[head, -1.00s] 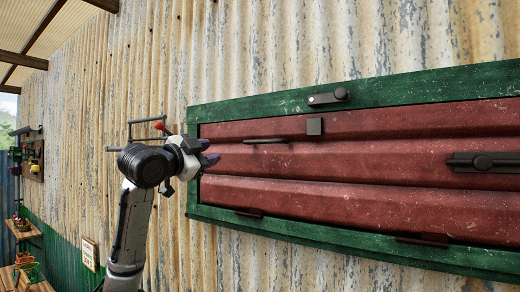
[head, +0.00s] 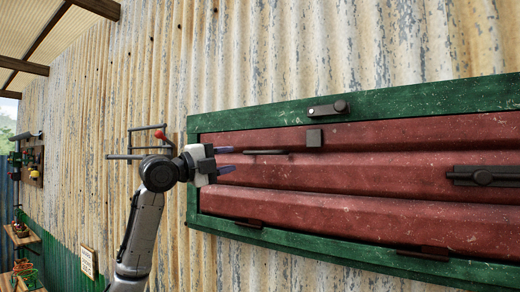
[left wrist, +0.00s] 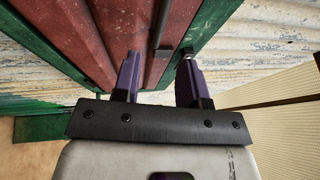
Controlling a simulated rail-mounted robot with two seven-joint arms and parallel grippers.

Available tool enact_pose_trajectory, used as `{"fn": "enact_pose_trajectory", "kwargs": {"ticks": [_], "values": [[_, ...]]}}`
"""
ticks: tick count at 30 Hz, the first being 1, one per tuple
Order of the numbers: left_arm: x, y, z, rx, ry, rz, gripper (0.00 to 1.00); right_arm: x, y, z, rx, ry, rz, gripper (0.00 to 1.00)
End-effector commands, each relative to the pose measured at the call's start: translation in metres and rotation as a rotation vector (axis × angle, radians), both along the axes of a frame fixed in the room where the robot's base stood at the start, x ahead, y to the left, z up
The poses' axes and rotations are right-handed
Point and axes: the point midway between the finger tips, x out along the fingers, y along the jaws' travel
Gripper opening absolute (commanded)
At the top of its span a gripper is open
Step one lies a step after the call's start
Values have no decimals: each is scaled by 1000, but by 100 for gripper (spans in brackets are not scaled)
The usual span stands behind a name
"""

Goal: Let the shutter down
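The shutter (head: 370,172) is a dark red ribbed panel in a green frame (head: 400,102) on the corrugated wall, and it lies flat within the frame. A dark bar handle (head: 264,152) is on its upper left. My left gripper (head: 226,164) is open, with purple fingers pointing right toward the handle's left end. In the left wrist view the fingers (left wrist: 160,75) are apart with nothing between them, and the handle bar (left wrist: 161,25) shows beyond them. A dark latch (head: 328,108) sits on the top frame and a square block (head: 314,137) below it. My right gripper is out of view.
A dark bolt (head: 484,176) is at the shutter's right. Dark brackets (head: 424,253) sit along the bottom edge. A bar fixture with a red knob (head: 159,134) is on the wall behind my left arm. Shelves (head: 20,235) stand far left.

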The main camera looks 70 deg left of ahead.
Motion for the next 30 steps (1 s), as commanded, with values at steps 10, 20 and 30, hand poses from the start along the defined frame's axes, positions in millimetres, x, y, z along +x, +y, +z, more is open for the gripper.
{"fn": "enact_pose_trajectory", "kwargs": {"ticks": [10, 20, 30], "values": [[63, 17, 17, -3, 3, 1, 39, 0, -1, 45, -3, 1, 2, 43], [95, 25, 19, -1, 2, 0, 39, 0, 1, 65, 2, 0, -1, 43], [101, 27, 18, -1, 0, 0, 39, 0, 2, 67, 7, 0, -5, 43]]}}
